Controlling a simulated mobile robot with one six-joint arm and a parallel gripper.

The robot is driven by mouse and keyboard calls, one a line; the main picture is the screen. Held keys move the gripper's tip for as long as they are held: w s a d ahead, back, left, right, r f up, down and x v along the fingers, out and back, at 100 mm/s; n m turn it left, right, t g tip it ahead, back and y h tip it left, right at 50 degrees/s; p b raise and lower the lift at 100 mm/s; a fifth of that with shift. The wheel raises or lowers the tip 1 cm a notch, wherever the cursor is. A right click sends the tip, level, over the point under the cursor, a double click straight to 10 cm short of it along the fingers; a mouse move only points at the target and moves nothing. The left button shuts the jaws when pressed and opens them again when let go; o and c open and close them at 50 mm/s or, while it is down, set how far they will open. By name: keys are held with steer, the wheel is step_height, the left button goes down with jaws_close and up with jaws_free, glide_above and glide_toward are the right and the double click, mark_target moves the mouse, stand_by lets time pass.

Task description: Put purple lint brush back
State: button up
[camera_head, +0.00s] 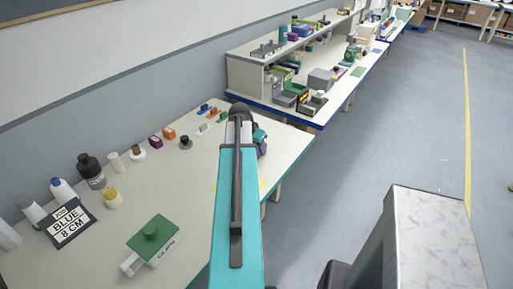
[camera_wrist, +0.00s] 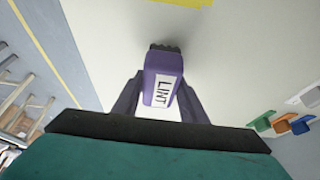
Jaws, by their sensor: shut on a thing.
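The purple lint brush (camera_wrist: 162,62) is held in my gripper (camera_wrist: 160,88), seen in the wrist view. Its white LINT label faces the camera and its dark bristles point to the top of the picture. A dark finger presses on each side of it. The brush is over the pale tabletop (camera_wrist: 240,45); its height above it is unclear. In the head view my teal arm covers most of the gripper, and only a dark purple part shows at the right of the arm's end.
Small coloured clips (camera_wrist: 282,126) lie at the right in the wrist view. In the head view, bottles (camera_head: 91,171), a BLUE 8 CM sign (camera_head: 68,222) and a green-topped box (camera_head: 152,240) stand on the left.

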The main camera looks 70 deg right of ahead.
steer(key=shift+f, duration=0.35)
steer(key=shift+f, duration=0.3)
steer(key=o, duration=1.2)
steer(key=shift+c, duration=0.2)
steer(key=shift+r, duration=0.25)
steer(key=shift+w+a+r+b, duration=0.1)
steer(key=shift+a+r+b, duration=0.25)
steer(key=shift+r, duration=0.2)
steer(key=shift+a+b+v, duration=0.25)
steer(key=shift+b+v, duration=0.75)
steer(key=shift+v, duration=0.9)
steer(key=b+v, duration=0.1)
steer(key=v, duration=0.7)
steer(key=shift+a+r, duration=0.1)
